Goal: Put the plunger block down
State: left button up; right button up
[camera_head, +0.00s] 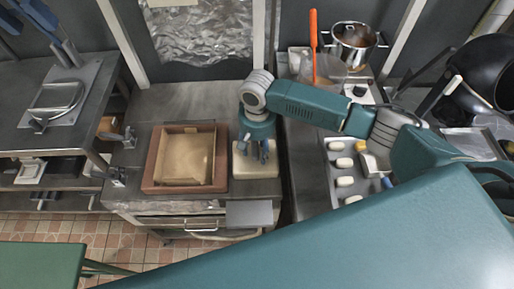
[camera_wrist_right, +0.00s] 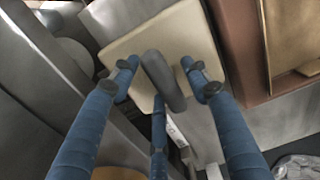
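The plunger block is a cream square block (camera_head: 256,163) with a dark grey bar handle (camera_wrist_right: 165,80). It sits on the grey worktop, just right of the reddish-brown frame. My right gripper (camera_head: 256,151) is above it, pointing down. In the right wrist view its blue fingers (camera_wrist_right: 162,82) stand around the handle, with pale block surface showing between handle and fingertips. The fingers look open. My left gripper (camera_head: 45,32) is at the top left of the head view, partly cut off, with its blue fingers spread and empty.
The reddish-brown frame (camera_head: 151,160) with a tan tray (camera_head: 186,158) inside lies close left of the block. A steel pot (camera_head: 354,42) stands behind. Worktop behind the frame is clear.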

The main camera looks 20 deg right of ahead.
jog(key=shift+r, duration=0.35)
notch_tip(320, 180, up, 12)
jog(key=b, duration=0.1)
jog(key=shift+f, duration=0.15)
dwell(0.5)
